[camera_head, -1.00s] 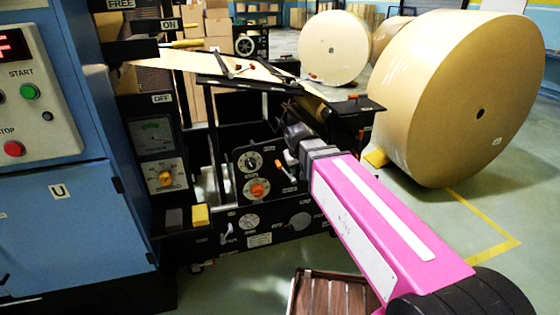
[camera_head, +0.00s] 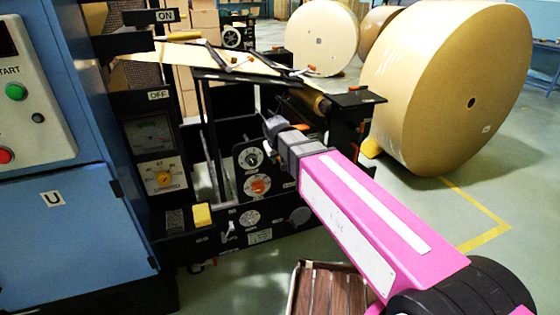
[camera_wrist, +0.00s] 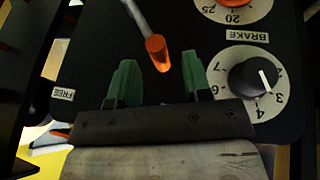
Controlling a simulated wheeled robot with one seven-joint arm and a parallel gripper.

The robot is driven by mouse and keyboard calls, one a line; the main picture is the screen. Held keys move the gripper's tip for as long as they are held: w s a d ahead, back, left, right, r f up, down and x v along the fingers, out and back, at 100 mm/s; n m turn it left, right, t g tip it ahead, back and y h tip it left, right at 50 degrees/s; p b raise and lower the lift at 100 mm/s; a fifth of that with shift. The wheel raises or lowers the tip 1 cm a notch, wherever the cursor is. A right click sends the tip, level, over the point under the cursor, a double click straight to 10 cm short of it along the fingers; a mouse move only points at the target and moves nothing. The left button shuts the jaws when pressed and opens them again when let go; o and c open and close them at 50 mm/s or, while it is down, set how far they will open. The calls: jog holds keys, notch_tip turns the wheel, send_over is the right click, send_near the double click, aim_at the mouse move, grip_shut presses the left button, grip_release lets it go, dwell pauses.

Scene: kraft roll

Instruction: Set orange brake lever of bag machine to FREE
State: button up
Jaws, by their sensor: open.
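The brake lever, a grey rod with an orange tip (camera_wrist: 157,50), shows at the top middle of the wrist view. It hangs nearer the BRAKE label (camera_wrist: 247,36) on the right than the FREE label (camera_wrist: 63,94) on the left. My gripper (camera_wrist: 160,70) is open, its two green fingers to either side of the tip's lower end in the picture. I see no contact, and depth is hard to judge. In the head view my gripper (camera_head: 270,123) is before the black panel of the bag machine, and the lever is hidden there.
A black knob (camera_wrist: 255,82) lies close right of the fingers. In the head view, an orange-centred dial (camera_head: 257,187) is below my gripper. A blue cabinet (camera_head: 75,235) stands left, a large kraft roll (camera_head: 430,90) right, and a brown slatted crate (camera_head: 328,290) below.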

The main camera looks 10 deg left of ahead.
aim_at(280, 160)
jog(key=shift+x, duration=1.85)
grip_shut()
